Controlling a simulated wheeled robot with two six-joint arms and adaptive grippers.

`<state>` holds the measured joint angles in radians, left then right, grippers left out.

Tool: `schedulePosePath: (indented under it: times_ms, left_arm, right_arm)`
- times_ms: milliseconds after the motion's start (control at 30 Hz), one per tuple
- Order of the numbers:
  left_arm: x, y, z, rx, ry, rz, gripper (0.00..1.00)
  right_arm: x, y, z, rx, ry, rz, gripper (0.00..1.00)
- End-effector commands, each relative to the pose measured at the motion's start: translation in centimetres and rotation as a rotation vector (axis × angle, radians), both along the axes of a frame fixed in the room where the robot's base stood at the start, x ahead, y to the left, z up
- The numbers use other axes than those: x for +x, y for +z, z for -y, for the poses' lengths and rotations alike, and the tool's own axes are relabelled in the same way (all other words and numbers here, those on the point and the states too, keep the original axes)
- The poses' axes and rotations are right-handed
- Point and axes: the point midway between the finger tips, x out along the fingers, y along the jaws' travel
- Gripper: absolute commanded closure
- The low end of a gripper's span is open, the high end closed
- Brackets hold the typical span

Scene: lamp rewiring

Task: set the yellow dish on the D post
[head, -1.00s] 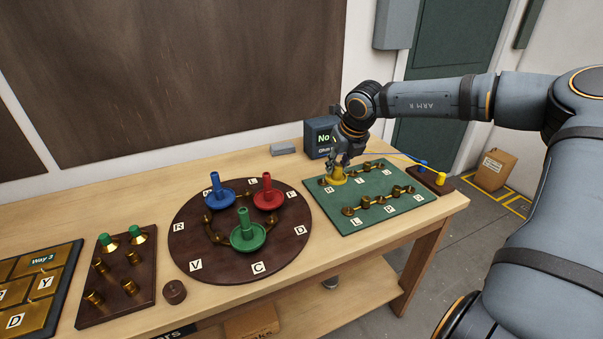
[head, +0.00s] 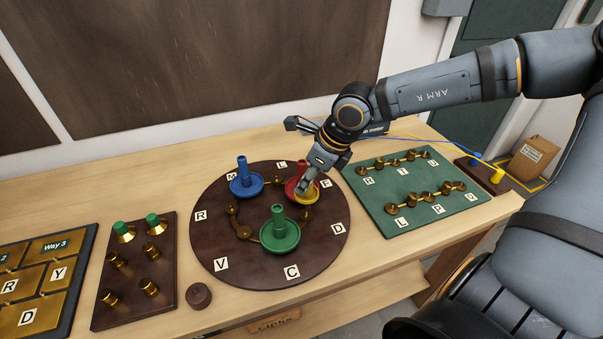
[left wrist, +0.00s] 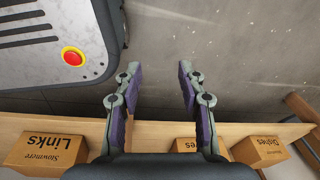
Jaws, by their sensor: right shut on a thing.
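The yellow dish (head: 308,198) is held in my right gripper (head: 304,186) over the right part of the round dark board (head: 215,262). It overlaps the red dish (head: 292,187) in the head view, and I cannot tell whether they touch. The D label (head: 338,229) lies on the board, below and right of the yellow dish. I cannot make out the D post clearly. A green dish (head: 279,240) and a blue dish (head: 243,182) also sit on the board. My left gripper (left wrist: 158,70) is open and empty in the left wrist view.
A green board (head: 370,201) with brass posts stands to the right. A dark block (head: 132,300) with green-topped pieces and a lettered brass panel (head: 45,290) are to the left. A small round knob (head: 198,295) sits near the front edge. Labelled boxes (left wrist: 45,147) show in the left wrist view.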

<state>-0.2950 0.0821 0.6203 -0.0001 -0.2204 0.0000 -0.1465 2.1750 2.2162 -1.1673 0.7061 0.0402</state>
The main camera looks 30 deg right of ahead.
Motion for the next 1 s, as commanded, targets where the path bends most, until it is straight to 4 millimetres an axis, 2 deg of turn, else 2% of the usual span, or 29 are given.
schedulePosePath:
  times_ms: [33,100,200,267,533,833,1000]
  left_arm:
    - [-1.2,-0.5,0.1,-0.001,0.001,-0.018,0.60]
    - [-2.4,-1.1,0.1,-0.002,0.001,-0.035,0.60]
    - [-2.9,-1.9,0.2,-0.003,0.002,-0.042,0.60]
    - [-2.7,-2.3,0.3,-0.003,0.003,-0.038,0.60]
    - [1.2,-3.0,0.3,-0.004,0.000,0.020,0.60]
    - [-0.5,-3.3,0.3,-0.004,0.001,-0.005,0.60]
    - [-0.7,-3.3,0.3,-0.004,0.001,-0.010,0.60]
  right_arm:
    - [0.0,-0.6,0.0,0.001,-0.001,-0.002,1.00]
    - [0.0,-1.4,0.0,0.001,-0.001,-0.002,1.00]
    - [0.0,-2.8,0.0,0.001,-0.001,-0.002,1.00]
    - [0.0,-3.6,0.0,0.001,-0.002,-0.002,1.00]
    - [0.0,-6.1,0.1,0.001,-0.004,-0.002,1.00]
    - [0.1,-6.5,0.1,0.001,-0.004,0.000,1.00]
    - [0.1,-6.5,0.1,0.001,-0.004,0.000,1.00]
